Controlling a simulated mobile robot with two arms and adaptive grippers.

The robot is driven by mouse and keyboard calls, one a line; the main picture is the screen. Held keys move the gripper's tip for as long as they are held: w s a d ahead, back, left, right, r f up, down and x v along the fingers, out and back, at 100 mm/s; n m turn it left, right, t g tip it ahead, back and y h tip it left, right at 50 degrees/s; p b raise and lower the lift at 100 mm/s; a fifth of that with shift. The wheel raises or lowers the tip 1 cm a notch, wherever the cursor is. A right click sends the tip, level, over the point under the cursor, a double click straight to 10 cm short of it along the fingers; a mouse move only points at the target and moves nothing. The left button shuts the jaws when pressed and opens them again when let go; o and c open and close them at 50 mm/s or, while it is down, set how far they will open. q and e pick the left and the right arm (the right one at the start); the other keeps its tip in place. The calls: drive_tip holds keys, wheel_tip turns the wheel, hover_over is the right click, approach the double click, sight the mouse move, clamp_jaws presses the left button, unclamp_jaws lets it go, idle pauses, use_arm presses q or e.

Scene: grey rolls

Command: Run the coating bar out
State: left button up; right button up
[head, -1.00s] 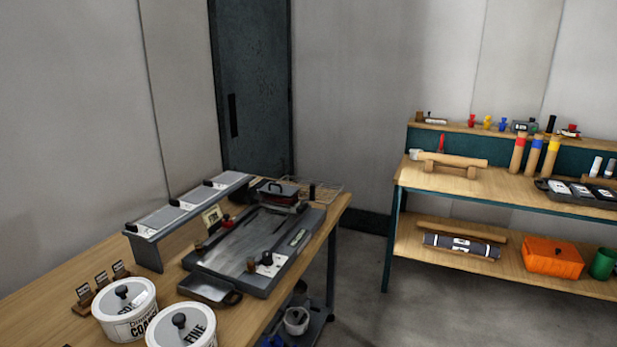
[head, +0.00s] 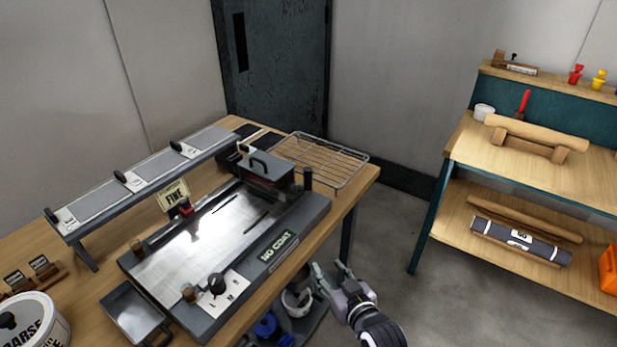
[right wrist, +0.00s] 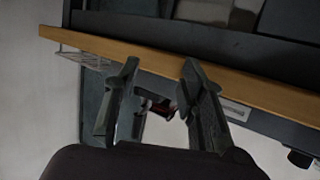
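The coating machine (head: 305,228) is a dark flat bed with a shiny metal plate (head: 200,250) and a "NO COAT" label. A dark block with a handle (head: 265,168), which looks like the coating bar, sits across the bed's far end. A black knob (head: 216,284) is on a white panel at the near end. My right gripper (head: 331,268) is open and empty, off the table's right edge and apart from the machine. In the right wrist view my right gripper (right wrist: 158,68) has its fingers spread before the table edge. My left gripper is out of view.
The wooden table edge (right wrist: 150,72) crosses the right wrist view. A wire rack (head: 325,160) lies at the table's far end. A metal tray (head: 135,315) and a "COARSE" tub (head: 35,325) stand near. Shelves (head: 545,185) are at right, with open floor between.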

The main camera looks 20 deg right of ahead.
sight(310, 180)
wheel_tip(310, 180, up, 16)
drive_tip(key=r+t, duration=0.1)
drive_tip(key=t, duration=0.2)
drive_tip(key=w, duration=1.1)
drive_tip(key=w+p, duration=0.1)
drive_tip(key=w, duration=0.4)
drive_tip(key=shift+w+a+f, duration=0.15)
drive_tip(key=shift+w+f, duration=0.25)
drive_tip(key=shift+c, duration=0.3)
clamp_jaws()
